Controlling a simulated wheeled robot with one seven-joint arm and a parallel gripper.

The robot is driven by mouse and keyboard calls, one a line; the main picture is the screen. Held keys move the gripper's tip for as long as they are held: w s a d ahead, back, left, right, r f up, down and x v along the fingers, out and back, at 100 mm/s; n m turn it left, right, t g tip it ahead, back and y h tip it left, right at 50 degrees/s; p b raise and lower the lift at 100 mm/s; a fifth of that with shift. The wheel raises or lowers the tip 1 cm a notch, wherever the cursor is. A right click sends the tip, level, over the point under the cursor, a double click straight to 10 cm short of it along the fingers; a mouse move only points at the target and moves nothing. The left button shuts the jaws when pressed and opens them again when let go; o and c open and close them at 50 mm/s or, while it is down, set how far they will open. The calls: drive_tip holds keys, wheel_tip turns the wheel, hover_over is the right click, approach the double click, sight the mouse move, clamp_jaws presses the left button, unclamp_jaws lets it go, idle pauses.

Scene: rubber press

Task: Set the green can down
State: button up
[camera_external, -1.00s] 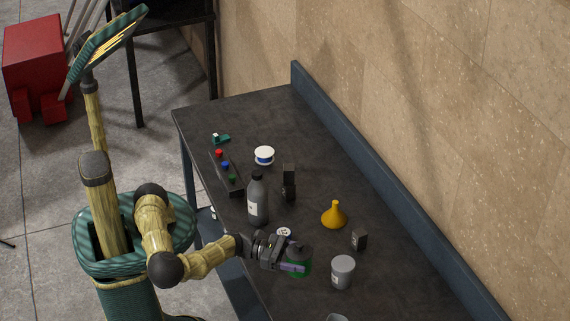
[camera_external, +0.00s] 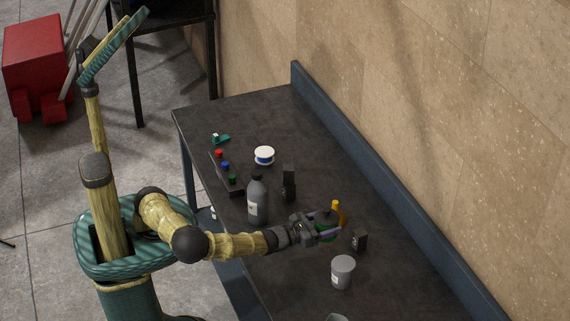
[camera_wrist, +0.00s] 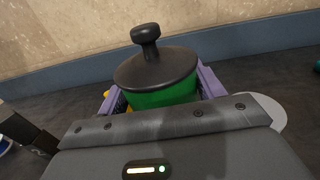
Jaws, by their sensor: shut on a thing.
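The green can (camera_wrist: 165,96) has a black lid with a knob and sits upright between the purple fingers of my gripper (camera_wrist: 155,95) in the wrist view. In the external view the green can (camera_external: 327,232) is partly covered by my gripper (camera_external: 322,230), which is shut on it over the dark workbench (camera_external: 240,125). Whether the can's base touches the bench is hidden.
A yellow funnel (camera_external: 341,214) stands right behind the can, partly hidden. A small black block (camera_external: 359,240) and a grey cup (camera_external: 343,271) are to the right and front. A grey bottle (camera_external: 257,199) and black blocks (camera_external: 289,183) stand to the left.

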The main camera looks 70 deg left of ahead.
drive_tip(key=shift+w+a+f+n+y, duration=0.3)
drive_tip(key=shift+w+a+n+y, duration=0.1)
drive_tip(key=shift+w+a+y, duration=0.15)
drive_tip(key=shift+s, duration=0.1)
drive_tip(key=shift+f, duration=3.05)
drive_tip(key=shift+f, duration=0.1)
drive_tip(key=shift+f, duration=1.8)
drive_tip(key=shift+f, duration=0.15)
drive_tip(key=o, duration=1.1)
